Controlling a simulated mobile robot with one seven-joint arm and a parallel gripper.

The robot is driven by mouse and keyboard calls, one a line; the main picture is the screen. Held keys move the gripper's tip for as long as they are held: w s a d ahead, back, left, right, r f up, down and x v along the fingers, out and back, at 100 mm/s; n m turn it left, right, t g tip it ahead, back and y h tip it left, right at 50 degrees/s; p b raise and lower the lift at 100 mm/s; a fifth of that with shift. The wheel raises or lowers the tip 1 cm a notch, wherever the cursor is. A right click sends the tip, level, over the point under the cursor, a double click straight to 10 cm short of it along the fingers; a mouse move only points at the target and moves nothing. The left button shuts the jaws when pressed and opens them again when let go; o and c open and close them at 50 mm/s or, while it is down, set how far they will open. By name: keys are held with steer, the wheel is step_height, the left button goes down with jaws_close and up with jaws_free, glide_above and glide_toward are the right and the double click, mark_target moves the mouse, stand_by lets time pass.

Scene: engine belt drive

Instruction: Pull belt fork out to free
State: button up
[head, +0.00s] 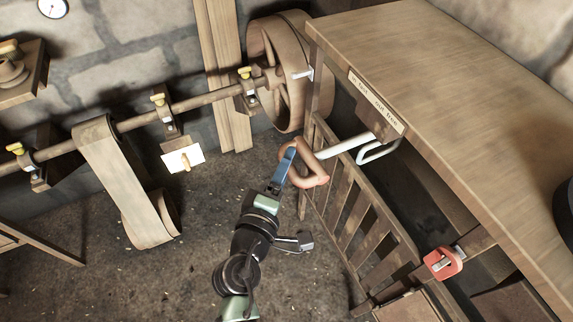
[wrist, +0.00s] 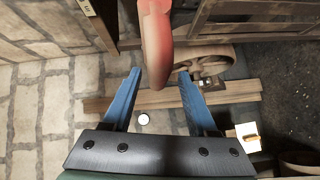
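The belt fork's reddish-brown loop handle (head: 316,172) sits at the outer end of a pale metal rod (head: 345,146) that comes from under the workbench. My gripper (head: 290,150) is at the handle's left side, its blue fingers pointing up in the head view. In the wrist view the handle (wrist: 157,45) hangs between the two blue fingertips, with a gap on each side. The gripper (wrist: 160,78) is open and holds nothing. The belt end of the fork cannot be made out.
A pale bent bar (head: 378,151) lies beside the rod. A label plate (head: 377,102) is on the workbench edge (head: 440,80). A slatted wooden gate (head: 350,215) stands below. A red clamp-like part (head: 443,263) is lower right. A belt (head: 125,180) and large wheel (head: 283,75) ride the shaft.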

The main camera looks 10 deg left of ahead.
steer(key=shift+d, duration=0.15)
steer(key=s+a+r+b, duration=0.2)
steer(key=s, duration=1)
steer(key=shift+s, duration=0.3)
steer(key=shift+f, duration=0.1)
steer(key=w+d+r+m+t+p, duration=0.1)
steer(key=w+d+r+m+p, duration=0.2)
steer(key=r, duration=0.7)
steer(key=w+d+r+m+t, duration=0.15)
steer(key=w+r+m, duration=0.25)
steer(key=r, duration=0.6)
steer(key=w+d+r+m+t+p, duration=0.1)
steer(key=w+r+m+t+p, duration=0.2)
steer(key=r, duration=0.6)
steer(key=s+d+r+m+t+y+p, duration=0.1)
steer(key=s+r+m+t, duration=0.1)
steer(key=r, duration=1.3)
steer(key=s+d+r+m+t+y+p, duration=0.1)
steer(key=s+r, duration=0.4)
steer(key=r, duration=1)
steer(key=d+m+t, duration=0.1)
steer(key=t, duration=0.1)
steer(key=shift+s+d+m+t+p, duration=0.15)
steer(key=shift+d+m+t+p, duration=0.05)
steer(key=shift+m+t+p, duration=0.2)
